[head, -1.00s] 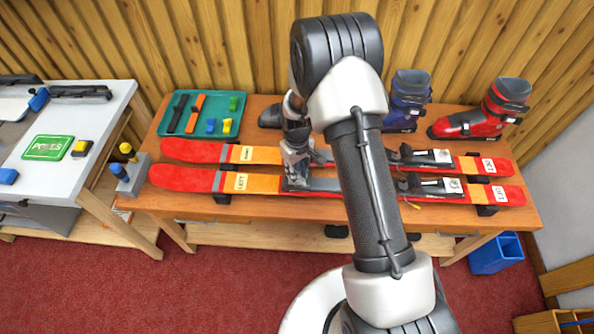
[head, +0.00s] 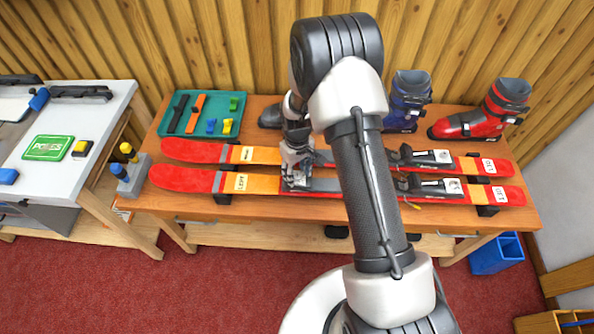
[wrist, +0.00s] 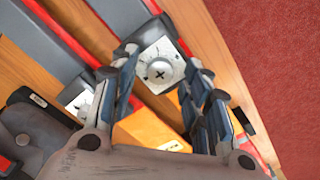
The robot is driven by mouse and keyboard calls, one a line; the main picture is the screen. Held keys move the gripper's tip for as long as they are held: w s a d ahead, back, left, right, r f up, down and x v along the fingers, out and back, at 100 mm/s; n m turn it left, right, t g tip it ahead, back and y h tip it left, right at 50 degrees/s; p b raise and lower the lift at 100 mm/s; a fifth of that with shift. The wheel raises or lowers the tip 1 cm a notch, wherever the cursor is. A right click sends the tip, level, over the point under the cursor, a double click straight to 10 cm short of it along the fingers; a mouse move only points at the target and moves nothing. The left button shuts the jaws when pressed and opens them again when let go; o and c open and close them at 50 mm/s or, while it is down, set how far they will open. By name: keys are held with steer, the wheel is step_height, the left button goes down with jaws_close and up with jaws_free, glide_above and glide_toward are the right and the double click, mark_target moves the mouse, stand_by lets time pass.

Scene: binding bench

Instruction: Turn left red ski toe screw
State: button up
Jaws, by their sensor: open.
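The left red ski (head: 240,183) lies along the bench's front side, its orange band labelled LEFT. Its toe screw (wrist: 159,71), a dark cross slot in a pale round dial plate, shows in the wrist view between my fingertips. My gripper (wrist: 170,78) is open and empty, its fingers either side of the dial plate; I cannot tell whether they touch it. In the head view my gripper (head: 295,180) is over the toe piece of that ski and hides most of it. The second red ski (head: 205,151) lies behind, parallel; its toe dial (wrist: 80,104) shows at left in the wrist view.
A teal tray (head: 238,132) with straps and small blocks stands at the back left. A grey holder (head: 130,178) with screwdrivers is at the bench's left end. Blue (head: 407,100) and red (head: 490,112) boots stand at the back right. The heel pieces (head: 440,188) sit right of my arm.

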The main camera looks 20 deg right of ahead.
step_height(320, 180, up, 12)
stand_by(0.5)
stand_by(0.3)
step_height(320, 180, up, 8)
glide_above(297, 175)
steer(key=s, duration=0.2)
steer(key=s+r+m+t, duration=0.2)
steer(key=s+r, duration=0.6)
steer(key=r, duration=0.2)
steer(key=s+r+m+t, duration=0.1)
steer(key=s+r, duration=0.2)
steer(key=s, duration=0.5)
steer(key=s+r+m+t, duration=0.1)
steer(key=s+r, duration=0.2)
steer(key=s, duration=0.6)
steer(key=shift+s+t, duration=0.3)
steer(key=shift+d, duration=0.1)
